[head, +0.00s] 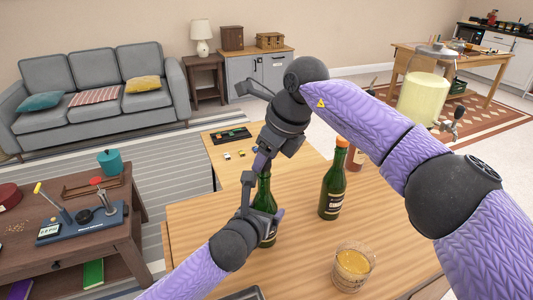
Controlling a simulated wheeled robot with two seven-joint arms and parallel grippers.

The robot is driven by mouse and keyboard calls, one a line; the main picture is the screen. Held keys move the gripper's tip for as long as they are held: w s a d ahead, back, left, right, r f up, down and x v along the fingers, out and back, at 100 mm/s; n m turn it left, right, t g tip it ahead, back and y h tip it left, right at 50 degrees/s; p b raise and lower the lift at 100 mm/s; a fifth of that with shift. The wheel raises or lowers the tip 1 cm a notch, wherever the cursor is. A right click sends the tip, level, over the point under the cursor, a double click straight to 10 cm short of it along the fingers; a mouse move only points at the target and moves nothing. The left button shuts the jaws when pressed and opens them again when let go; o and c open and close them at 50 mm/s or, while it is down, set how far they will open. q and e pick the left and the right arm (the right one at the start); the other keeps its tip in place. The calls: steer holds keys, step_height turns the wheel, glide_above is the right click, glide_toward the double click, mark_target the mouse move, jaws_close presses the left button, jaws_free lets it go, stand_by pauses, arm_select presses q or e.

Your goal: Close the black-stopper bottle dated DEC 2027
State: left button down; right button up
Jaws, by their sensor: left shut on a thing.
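A dark green bottle (264,186) stands upright on the wooden table. My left gripper (262,210) is shut on its body from the left. My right gripper (263,162) points down from above, right over the top of the same bottle. Its fingertips hide the bottle mouth, so I cannot tell whether a stopper is in it or between the fingers. A second green bottle (332,187) with an orange top and a pale label stands upright to the right, apart from both grippers. No date is readable on either bottle.
A glass of orange drink (353,268) stands at the front of the table (300,255). A brownish bottle (356,158) stands partly behind my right arm. A dispenser of yellow liquid (420,98) stands farther back. A black tray (231,135) lies on the lighter table behind.

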steer(key=shift+o, duration=0.2)
steer(key=shift+s+a, duration=0.1)
steer(key=shift+s, duration=0.05)
steer(key=shift+r, duration=0.35)
arm_select(q)
jaws_free()
steer(key=p+v, duration=0.5)
steer(key=v, duration=0.5)
arm_select(e)
steer(key=w+a+v, duration=0.1)
steer(key=v, duration=1.5)
steer(key=shift+r, duration=0.7)
